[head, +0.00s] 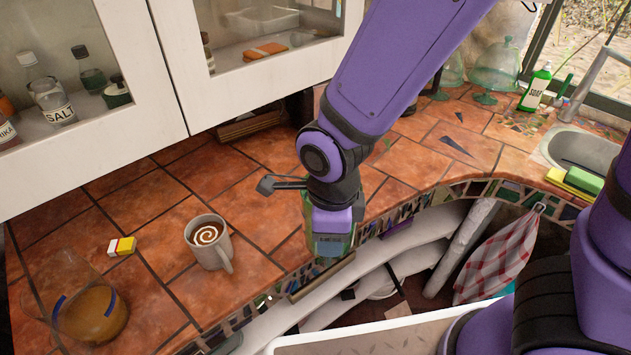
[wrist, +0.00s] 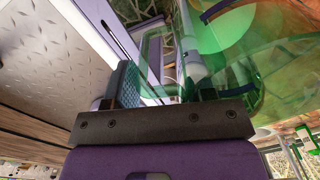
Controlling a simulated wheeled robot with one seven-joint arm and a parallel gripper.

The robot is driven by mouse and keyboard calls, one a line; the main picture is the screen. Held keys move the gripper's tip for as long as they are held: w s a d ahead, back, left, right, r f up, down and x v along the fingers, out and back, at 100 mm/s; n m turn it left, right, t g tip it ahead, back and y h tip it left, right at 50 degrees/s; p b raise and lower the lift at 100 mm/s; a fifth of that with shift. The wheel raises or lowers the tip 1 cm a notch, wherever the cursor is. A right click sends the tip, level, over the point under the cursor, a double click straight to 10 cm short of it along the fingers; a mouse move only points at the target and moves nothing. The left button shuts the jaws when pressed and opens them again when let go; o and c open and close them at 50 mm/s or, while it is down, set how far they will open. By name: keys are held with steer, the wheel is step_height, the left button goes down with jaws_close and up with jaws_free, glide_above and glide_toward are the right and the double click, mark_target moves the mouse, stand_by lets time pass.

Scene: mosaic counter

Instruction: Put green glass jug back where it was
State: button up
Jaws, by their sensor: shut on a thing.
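The green glass jug shows large and see-through in the wrist view (wrist: 245,65), at the upper right, with its handle (wrist: 152,50) between my gripper's fingers (wrist: 160,78). My gripper is shut on the jug. In the head view, my gripper (head: 328,248) points down at the counter's front edge, right of the coffee mug. There the jug (head: 308,212) is mostly hidden behind my wrist; only slivers of green glass show. I cannot tell from these views whether its base touches anything.
A mug of coffee (head: 208,242), a small yellow-and-white box (head: 122,246) and a glass vessel with brown contents (head: 92,312) stand on the tiled counter (head: 270,150) at left. Green glassware (head: 495,72), a soap bottle (head: 536,88) and a sink (head: 580,150) are at right. Cabinets overhang the back.

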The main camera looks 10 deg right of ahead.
steer(key=w+f, duration=0.2)
steer(key=w, duration=0.6)
steer(key=w+f, duration=0.3)
steer(key=w, duration=0.5)
steer(key=shift+w+d, duration=0.25)
steer(key=shift+d, duration=0.05)
steer(key=shift+f, duration=0.1)
steer(key=o, duration=1.4)
